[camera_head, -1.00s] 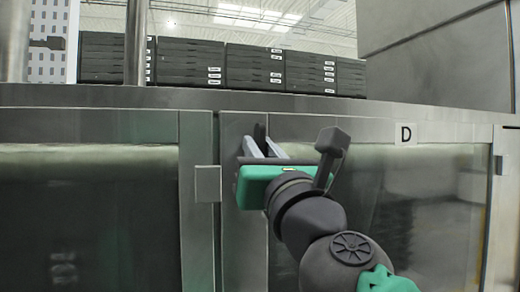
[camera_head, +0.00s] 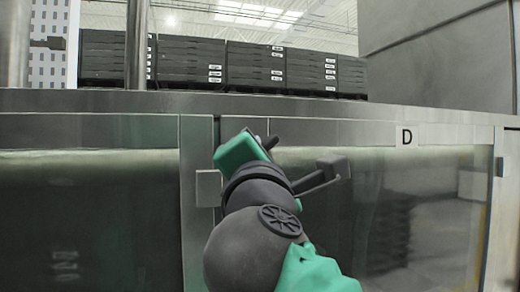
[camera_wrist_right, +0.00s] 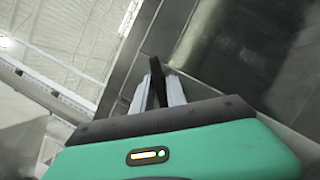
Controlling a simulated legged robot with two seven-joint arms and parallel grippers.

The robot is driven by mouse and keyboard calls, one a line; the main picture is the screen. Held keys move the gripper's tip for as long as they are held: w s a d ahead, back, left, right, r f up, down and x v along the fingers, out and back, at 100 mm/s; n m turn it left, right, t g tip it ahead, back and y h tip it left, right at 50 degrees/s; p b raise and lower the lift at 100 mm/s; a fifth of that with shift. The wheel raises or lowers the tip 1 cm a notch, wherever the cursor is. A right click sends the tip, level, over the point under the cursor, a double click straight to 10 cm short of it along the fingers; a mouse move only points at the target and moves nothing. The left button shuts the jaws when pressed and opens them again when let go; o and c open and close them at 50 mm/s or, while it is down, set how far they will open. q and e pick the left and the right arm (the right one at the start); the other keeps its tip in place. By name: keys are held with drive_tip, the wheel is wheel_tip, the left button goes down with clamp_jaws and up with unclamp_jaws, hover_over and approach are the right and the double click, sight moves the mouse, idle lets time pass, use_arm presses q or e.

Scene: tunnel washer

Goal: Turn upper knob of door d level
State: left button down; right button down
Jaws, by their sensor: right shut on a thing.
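Door D (camera_head: 400,210) is a glazed panel in a metal frame, marked by a white "D" label (camera_head: 407,137). Its upper knob, a dark narrow bar, is at the top left of the door; in the head view only a dark end (camera_head: 271,143) shows beside my gripper. The right wrist view shows the knob (camera_wrist_right: 157,82) between the two pale fingers. My right gripper (camera_wrist_right: 159,92) is shut on it. In the head view the green gripper body (camera_head: 240,151) is rolled, and it hides the fingers and most of the knob. My left gripper is not in view.
A grey block (camera_head: 208,188) sits on the frame just left of my right wrist. Another glazed panel (camera_head: 85,220) is to the left. Stacked dark crates (camera_head: 255,65) stand behind the top ledge (camera_head: 100,101). A large metal housing (camera_head: 440,55) rises at the upper right.

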drive_tip(key=m+g+h+p, duration=0.1)
drive_tip(key=m+p, duration=0.1)
drive_tip(key=m, duration=0.2)
drive_tip(key=shift+w+a, duration=0.1)
drive_tip(key=shift+a, duration=0.05)
drive_tip(key=shift+f+m+g+p, duration=0.1)
drive_tip(key=shift+m+g+p, duration=0.95)
drive_tip(key=shift+m, duration=0.95)
drive_tip(key=c, duration=1.5)
unclamp_jaws()
drive_tip(key=shift+c, duration=0.2)
drive_tip(key=shift+o, duration=0.3)
drive_tip(key=shift+w, duration=0.15)
drive_tip(key=shift+w, duration=0.1)
